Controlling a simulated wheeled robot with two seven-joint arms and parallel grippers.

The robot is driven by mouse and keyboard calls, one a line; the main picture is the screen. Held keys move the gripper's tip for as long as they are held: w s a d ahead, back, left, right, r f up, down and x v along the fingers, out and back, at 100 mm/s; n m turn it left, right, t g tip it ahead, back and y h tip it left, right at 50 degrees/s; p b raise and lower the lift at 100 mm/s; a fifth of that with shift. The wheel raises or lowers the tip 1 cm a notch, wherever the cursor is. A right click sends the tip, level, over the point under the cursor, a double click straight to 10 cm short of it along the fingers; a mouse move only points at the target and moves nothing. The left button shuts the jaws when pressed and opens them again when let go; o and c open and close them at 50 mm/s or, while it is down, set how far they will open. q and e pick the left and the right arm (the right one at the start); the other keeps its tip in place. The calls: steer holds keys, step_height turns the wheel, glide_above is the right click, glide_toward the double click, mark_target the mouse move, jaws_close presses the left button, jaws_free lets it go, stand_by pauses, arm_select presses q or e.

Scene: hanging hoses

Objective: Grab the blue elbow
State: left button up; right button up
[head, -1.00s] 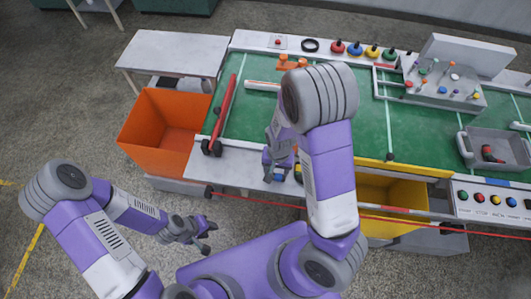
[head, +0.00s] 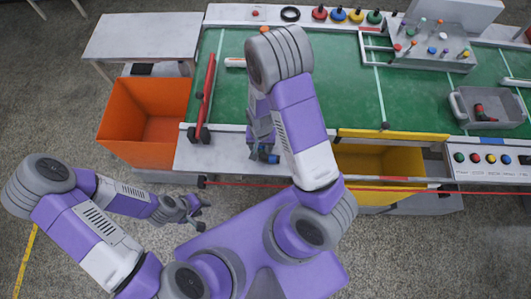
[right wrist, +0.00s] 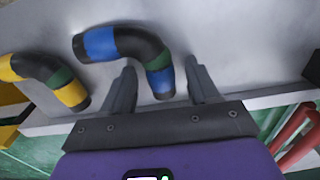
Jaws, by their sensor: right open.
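The blue elbow is a curved black pipe with blue ends and a green band; in the right wrist view its bend (right wrist: 139,41) lies on a pale grey surface. My right gripper (right wrist: 160,68) is open, with one banded leg of the elbow between its two fingers. I cannot tell whether the fingers touch it. In the head view my right gripper (head: 262,147) is over the grey ledge, where a bit of the blue elbow (head: 273,159) shows beside it; the rest is hidden. My left gripper (head: 185,209) looks open and empty, low over the floor.
A yellow elbow (right wrist: 40,68) lies to the left in the right wrist view. A red bar (right wrist: 297,133) is at lower right. In the head view, an orange bin (head: 147,122) is left of the green table (head: 330,85), and a yellow bin (head: 385,162) is right of my right arm.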

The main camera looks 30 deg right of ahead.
steer(key=shift+c, duration=0.4)
jaws_close()
steer(key=shift+r, duration=0.1)
